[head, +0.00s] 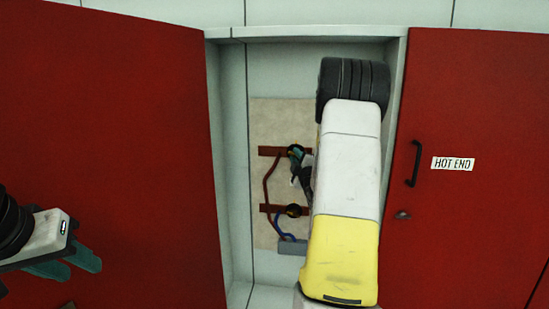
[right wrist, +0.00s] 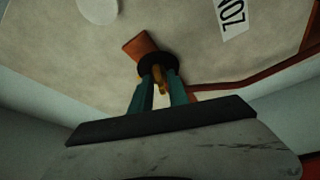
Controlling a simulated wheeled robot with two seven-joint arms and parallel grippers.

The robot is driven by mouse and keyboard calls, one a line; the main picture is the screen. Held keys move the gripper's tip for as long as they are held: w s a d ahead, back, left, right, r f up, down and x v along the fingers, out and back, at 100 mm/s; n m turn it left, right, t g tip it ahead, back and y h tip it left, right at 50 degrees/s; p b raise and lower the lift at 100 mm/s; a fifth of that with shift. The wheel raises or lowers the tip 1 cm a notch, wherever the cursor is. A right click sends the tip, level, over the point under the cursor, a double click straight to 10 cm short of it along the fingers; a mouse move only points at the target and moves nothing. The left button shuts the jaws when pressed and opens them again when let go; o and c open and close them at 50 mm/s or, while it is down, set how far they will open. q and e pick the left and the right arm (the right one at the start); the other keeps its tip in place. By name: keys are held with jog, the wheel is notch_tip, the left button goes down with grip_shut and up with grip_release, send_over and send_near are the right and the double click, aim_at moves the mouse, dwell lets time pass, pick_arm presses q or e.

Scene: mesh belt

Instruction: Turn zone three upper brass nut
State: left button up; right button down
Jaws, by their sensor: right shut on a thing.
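The upper brass nut (right wrist: 157,74) shows in the right wrist view, in front of a black round collar (right wrist: 158,64) on a copper bar (right wrist: 138,46). My right gripper (right wrist: 158,85) is shut on it, with one teal finger at each side. In the head view my right gripper (head: 297,153) is at the upper copper bar (head: 268,151), and its fingers hide the nut there. A lower brass nut (head: 293,211) sits on the lower copper bar (head: 266,208). My left gripper (head: 76,262) is open and empty at the lower left, with a gap between its teal fingers.
The red left door (head: 110,130) and red right door (head: 470,110), labelled HOT END, flank the cabinet opening. A red-brown cable and a blue cable (head: 277,222) run by the bars. A grey block (head: 292,247) sits below. My right arm hides the board's right side.

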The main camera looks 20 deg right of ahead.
jog(key=m+h, duration=0.2)
jog(key=m, duration=0.3)
jog(key=m+h, duration=0.3)
jog(key=m, duration=0.3)
jog(key=m+h, duration=0.2)
jog(key=m, duration=0.4)
jog(key=shift+w+a+f+h, duration=0.1)
jog(key=shift+a+f+h, duration=0.15)
jog(key=shift+h, duration=0.15)
jog(key=c, duration=1.6)
grip_release()
jog(key=shift+o, duration=0.2)
jog(key=shift+m, duration=0.3)
jog(key=v, duration=0.7)
jog(key=shift+s+a, duration=0.2)
jog(key=shift+s, duration=0.1)
